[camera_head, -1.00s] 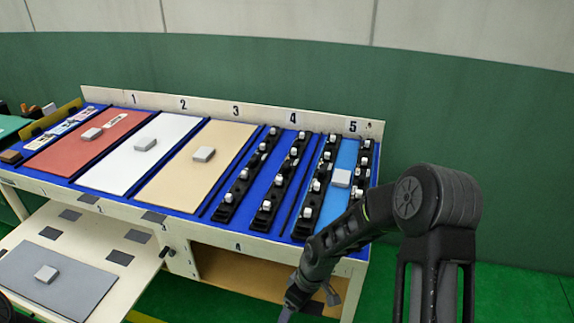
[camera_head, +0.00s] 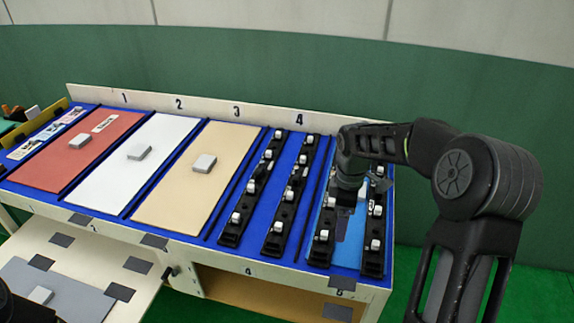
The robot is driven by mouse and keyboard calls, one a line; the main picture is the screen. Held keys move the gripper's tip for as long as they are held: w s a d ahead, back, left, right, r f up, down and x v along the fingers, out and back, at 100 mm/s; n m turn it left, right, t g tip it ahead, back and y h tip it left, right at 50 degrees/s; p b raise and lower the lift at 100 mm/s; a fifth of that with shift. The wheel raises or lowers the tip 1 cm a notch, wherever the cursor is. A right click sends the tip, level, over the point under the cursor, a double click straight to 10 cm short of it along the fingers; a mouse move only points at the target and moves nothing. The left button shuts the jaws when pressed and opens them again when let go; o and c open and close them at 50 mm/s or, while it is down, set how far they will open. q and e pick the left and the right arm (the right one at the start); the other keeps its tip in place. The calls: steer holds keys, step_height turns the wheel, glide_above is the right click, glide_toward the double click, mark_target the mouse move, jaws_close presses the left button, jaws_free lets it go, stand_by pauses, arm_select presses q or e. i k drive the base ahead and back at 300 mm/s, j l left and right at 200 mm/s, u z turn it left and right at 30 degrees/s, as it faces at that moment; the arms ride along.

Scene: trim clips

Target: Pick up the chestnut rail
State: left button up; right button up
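No rail of a clear chestnut colour can be made out. Two black rails with white clips, a left one (camera_head: 241,205) and a right one (camera_head: 285,211), lie in slot 4 of the blue-topped table. Two similar rails, left (camera_head: 321,241) and right (camera_head: 374,250), flank a light blue panel (camera_head: 348,255) in slot 5. My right gripper (camera_head: 344,208) points down over that panel, between the two rails. Its fingers are small and dark, and the arm hides the panel's upper part and its grey block.
Red (camera_head: 60,165), white (camera_head: 120,180) and tan (camera_head: 180,195) panels, each with a grey block, lie to the left on the table. A raised back ledge (camera_head: 210,108) bears slot numbers. A lower shelf with a grey panel (camera_head: 75,295) juts out at bottom left.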

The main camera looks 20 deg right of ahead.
mark_target(274, 244)
steer(key=i, duration=0.95)
